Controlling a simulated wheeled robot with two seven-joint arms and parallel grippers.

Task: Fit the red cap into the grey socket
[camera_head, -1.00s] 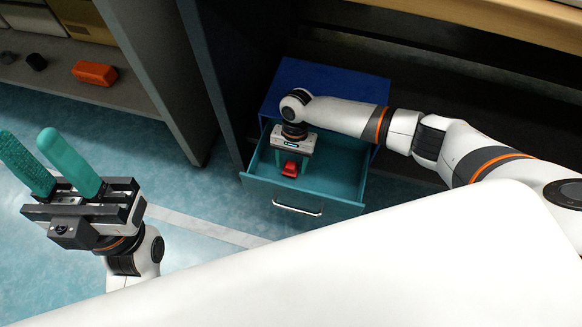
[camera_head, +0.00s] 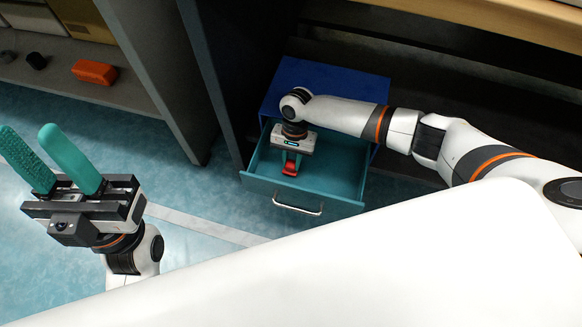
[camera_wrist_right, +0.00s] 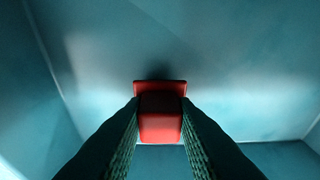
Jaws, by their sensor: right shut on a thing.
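The red cap (camera_head: 289,168) is inside the open teal drawer (camera_head: 340,183), and it also shows in the right wrist view (camera_wrist_right: 160,118). My right gripper (camera_head: 290,162) reaches down into the drawer and is shut on the red cap. In the right wrist view its two dark fingers (camera_wrist_right: 160,130) press on the cap's left and right sides. A wider red rim of the cap shows beyond the fingers. My left gripper (camera_head: 72,165) is open and empty at the left, with its teal fingers pointing up. I cannot make out the grey socket.
The drawer belongs to a blue cabinet (camera_head: 315,85) and has a metal handle (camera_head: 298,208). A grey upright panel (camera_head: 160,75) stands to its left. The floor between is clear.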

